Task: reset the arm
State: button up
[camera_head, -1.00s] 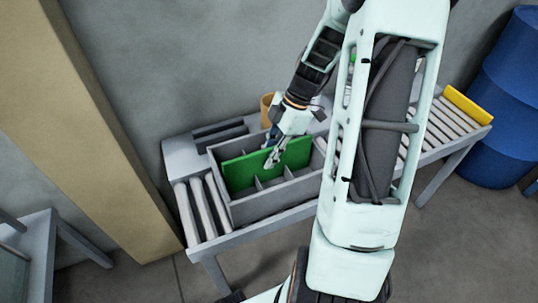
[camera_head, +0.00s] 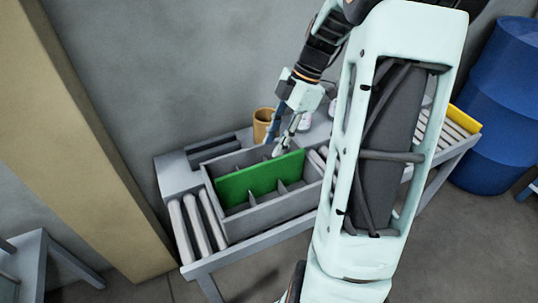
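My gripper (camera_head: 281,149) hangs at the top centre of the head camera view, near the back edge of the grey divided crate. Its fingers point down and overlap the top of a green board (camera_head: 250,180) in the picture. The fingers are too small to tell whether they are open or touch the board. The green board stands upright in the grey crate (camera_head: 228,225), along its length. The crate's front compartments look empty.
The crate sits on a roller conveyor (camera_head: 195,225). An orange-brown cup (camera_head: 263,124) stands behind it, left of my gripper. A yellow stop (camera_head: 465,118) is at the conveyor's right end. A blue barrel (camera_head: 500,110) stands far right, and a tan pillar (camera_head: 75,130) rises at left.

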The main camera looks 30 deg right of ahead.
jog(key=shift+v, duration=0.8)
jog(key=shift+w, duration=0.1)
